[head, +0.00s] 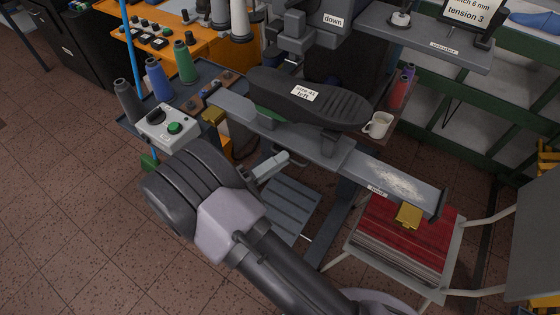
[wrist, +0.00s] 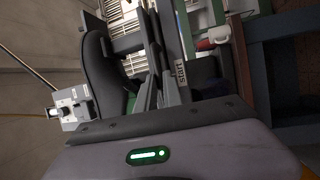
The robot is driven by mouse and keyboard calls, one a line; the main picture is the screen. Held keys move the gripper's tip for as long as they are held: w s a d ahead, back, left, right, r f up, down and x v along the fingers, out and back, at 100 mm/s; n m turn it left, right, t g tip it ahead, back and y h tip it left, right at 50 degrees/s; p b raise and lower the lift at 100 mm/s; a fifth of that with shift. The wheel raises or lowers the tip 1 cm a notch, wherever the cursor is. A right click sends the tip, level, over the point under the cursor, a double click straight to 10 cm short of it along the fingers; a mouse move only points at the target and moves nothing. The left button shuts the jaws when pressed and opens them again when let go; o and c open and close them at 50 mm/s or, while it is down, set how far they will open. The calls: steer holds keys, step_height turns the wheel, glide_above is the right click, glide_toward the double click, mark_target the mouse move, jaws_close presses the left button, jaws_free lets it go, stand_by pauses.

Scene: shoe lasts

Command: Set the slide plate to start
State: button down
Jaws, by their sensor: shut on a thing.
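The slide plate (head: 340,155) is a grey plate on a long rail, under a black shoe last (head: 310,95) labelled "size 41 left". The last lies sole up and shows dark at the left in the wrist view (wrist: 100,75). My gripper (head: 285,163) is at the near side of the rail. Its jaws (wrist: 157,92) are shut on a slim grey part that appears to belong to the slide plate. The grip itself is partly hidden. A "start" label (wrist: 180,72) is just right of the jaws in the wrist view. The rail's right stretch carries a small label (head: 377,190), hard to read.
A grey control box (head: 168,129) with a green button stands at the left, near several thread spools (head: 184,62). A white mug (head: 377,125) stands behind the rail. A chair with a red striped seat (head: 400,240) is at the right. Pale powder (head: 396,183) lies on the rail's right part.

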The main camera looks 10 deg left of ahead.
steer(key=c, duration=1.5)
jaws_free()
steer(key=p+v, duration=0.3)
steer(key=v, duration=1.4)
steer(key=shift+s, duration=0.15)
steer(key=shift+a, duration=0.15)
